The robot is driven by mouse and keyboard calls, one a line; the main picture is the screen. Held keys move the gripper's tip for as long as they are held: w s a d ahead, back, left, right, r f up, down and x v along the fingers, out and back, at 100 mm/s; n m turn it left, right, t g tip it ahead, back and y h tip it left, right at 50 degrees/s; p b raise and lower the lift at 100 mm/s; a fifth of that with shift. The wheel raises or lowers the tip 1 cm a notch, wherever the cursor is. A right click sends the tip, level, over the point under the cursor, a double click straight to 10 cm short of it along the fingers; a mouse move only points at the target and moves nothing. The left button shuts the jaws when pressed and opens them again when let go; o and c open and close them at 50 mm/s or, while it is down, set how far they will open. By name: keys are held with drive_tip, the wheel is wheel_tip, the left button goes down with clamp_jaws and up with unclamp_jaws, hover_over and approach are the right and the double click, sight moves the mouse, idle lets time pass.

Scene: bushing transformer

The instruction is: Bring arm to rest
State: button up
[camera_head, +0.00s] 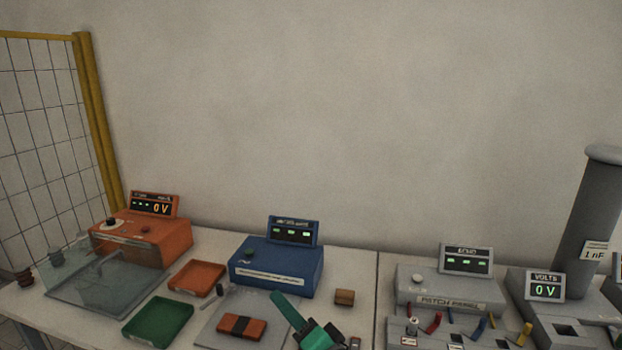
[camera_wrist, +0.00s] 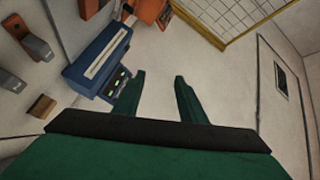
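My gripper (camera_wrist: 160,94) shows in the wrist view with its two green fingers apart and only the pale wall between them. In the head view my green gripper (camera_head: 303,322) is at the bottom centre, in front of the blue instrument (camera_head: 275,267), with part of it cut off by the lower edge. The wrist view is turned, with the blue instrument (camera_wrist: 95,62) to the left of the fingers. No contact between gripper and bench things can be seen.
An orange tester (camera_head: 160,235) with a clear cover stands at the left, beside an orange tray (camera_head: 196,278) and a green tray (camera_head: 158,322). A wooden block (camera_head: 344,297) lies right of my gripper. A grey patch panel (camera_head: 445,290) and volts display (camera_head: 545,288) stand at right.

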drive_tip(key=s+f+m+t+h, duration=0.1)
drive_tip(key=s+f+h, duration=0.1)
drive_tip(key=f, duration=0.2)
drive_tip(key=s+f+m+t+h, duration=0.1)
drive_tip(key=s+f+m+h, duration=0.1)
drive_tip(key=f, duration=0.2)
drive_tip(key=s+f+m+t+h, duration=0.2)
drive_tip(key=s+f, duration=0.1)
drive_tip(key=f, duration=0.1)
drive_tip(key=shift+a+f+h, duration=0.2)
drive_tip(key=shift+a+h, duration=0.1)
drive_tip(key=shift+a, duration=0.1)
drive_tip(key=s+f+g+h, duration=0.1)
drive_tip(key=s+f+h, duration=0.2)
drive_tip(key=s+f, duration=0.7)
drive_tip(key=s+d+f+n, duration=0.1)
drive_tip(key=s+d+n, duration=0.1)
drive_tip(key=s, duration=0.6)
drive_tip(key=s+d+f+n+g, duration=0.1)
drive_tip(key=s+d+n, duration=0.1)
drive_tip(key=s+n, duration=0.3)
drive_tip(key=s+d+f+n+g+h, duration=0.1)
drive_tip(key=s+d+n, duration=0.1)
drive_tip(key=s, duration=1)
drive_tip(key=shift+s+n, duration=0.35)
drive_tip(key=shift+n, duration=0.45)
drive_tip(key=shift+a, duration=0.1)
